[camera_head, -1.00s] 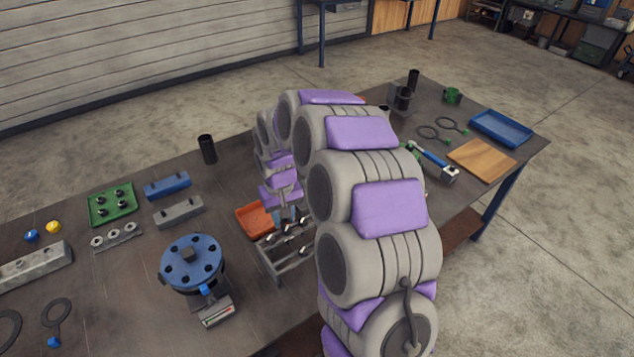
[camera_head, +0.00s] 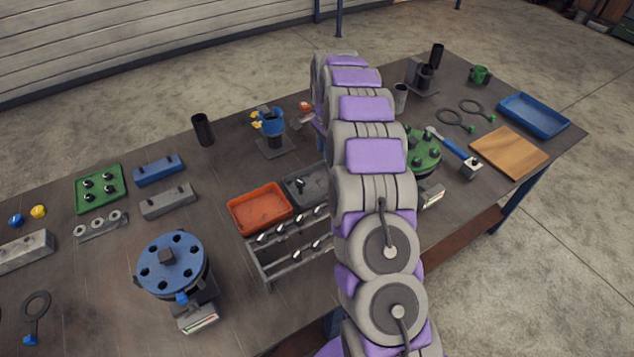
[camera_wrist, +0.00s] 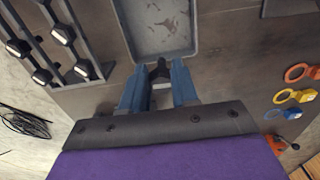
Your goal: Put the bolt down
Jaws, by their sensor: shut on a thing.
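In the wrist view my gripper (camera_wrist: 158,84) has its two blue fingers shut on a bolt (camera_wrist: 159,70), whose dark end sticks out between the fingertips. The bolt is just in front of the near edge of a grey tray (camera_wrist: 135,45); I cannot tell its height above it. The grey tray also shows in the head view (camera_head: 318,182), right of an orange tray, with a small dark item in it. In the head view my arm hides the gripper and the held bolt.
A rack (camera_head: 268,268) of several bolts stands in front of the trays. A blue cup-like fixture (camera_head: 271,122) stands behind them. Coloured rings (camera_wrist: 290,96) show at right in the wrist view.

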